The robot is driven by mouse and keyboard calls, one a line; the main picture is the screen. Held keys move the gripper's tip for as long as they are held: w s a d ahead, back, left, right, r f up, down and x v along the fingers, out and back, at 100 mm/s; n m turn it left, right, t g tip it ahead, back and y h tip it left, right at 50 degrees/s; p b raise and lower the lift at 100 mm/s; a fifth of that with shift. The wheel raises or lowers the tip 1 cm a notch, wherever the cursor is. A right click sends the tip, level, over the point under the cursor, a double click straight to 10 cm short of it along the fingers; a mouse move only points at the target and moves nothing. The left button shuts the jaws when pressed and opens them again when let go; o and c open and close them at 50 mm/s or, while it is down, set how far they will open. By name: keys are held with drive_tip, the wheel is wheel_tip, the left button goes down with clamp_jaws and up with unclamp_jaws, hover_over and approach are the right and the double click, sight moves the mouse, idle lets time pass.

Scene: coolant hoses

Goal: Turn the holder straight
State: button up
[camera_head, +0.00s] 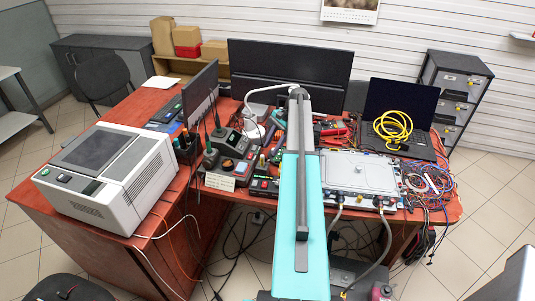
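I cannot pick out a holder with certainty among the crowded items on the red desk (85,225). A flat silver unit (358,172) lies on the desk's right part, with fittings along its front edge. Two grey hoses, a left one (335,219) and a right one (387,235), hang from that edge toward the floor. My teal and grey arm reaches from the bottom of the picture over the desk, just left of the silver unit, and hides what is behind it. My gripper's fingers cannot be made out.
A white boxy device (110,175) stands on the left. Tools and small instruments crowd the middle. A laptop (400,105) with a coiled yellow cable (393,128) sits behind the silver unit, and tangled wires (428,183) lie right of it. A wide monitor (290,68) stands behind.

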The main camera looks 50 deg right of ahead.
drive_tip(key=shift+p+x, duration=0.7)
drive_tip(key=shift+x, duration=2.2)
drive_tip(key=shift+c, duration=0.3)
clamp_jaws()
